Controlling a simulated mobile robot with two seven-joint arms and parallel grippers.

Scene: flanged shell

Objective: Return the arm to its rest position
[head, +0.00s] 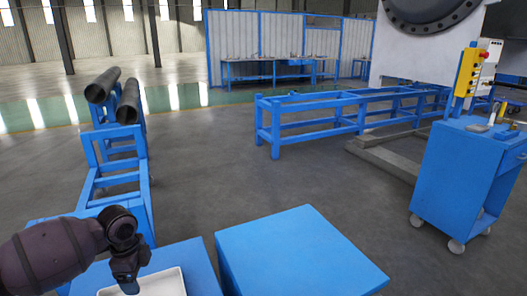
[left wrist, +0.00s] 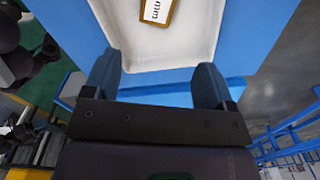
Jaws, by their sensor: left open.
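My left arm comes in from the lower left in the head view. Its gripper (head: 130,285) hangs over a white tray (head: 168,284) on a blue table. In the left wrist view my left gripper (left wrist: 158,85) is open, with its two fingers apart and nothing between them. The white tray (left wrist: 200,50) lies beyond the fingertips. A brown-edged item with a white face and dark marks (left wrist: 158,10) lies in the tray, cut off by the top edge. My right gripper is in neither view.
A second blue block-like table (head: 295,250) stands to the right, its top bare. A blue wheeled cabinet (head: 465,180) stands at the right. Dark pipes (head: 103,85) lie on blue stands (head: 120,165) at the left. Open grey floor (head: 215,165) lies between.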

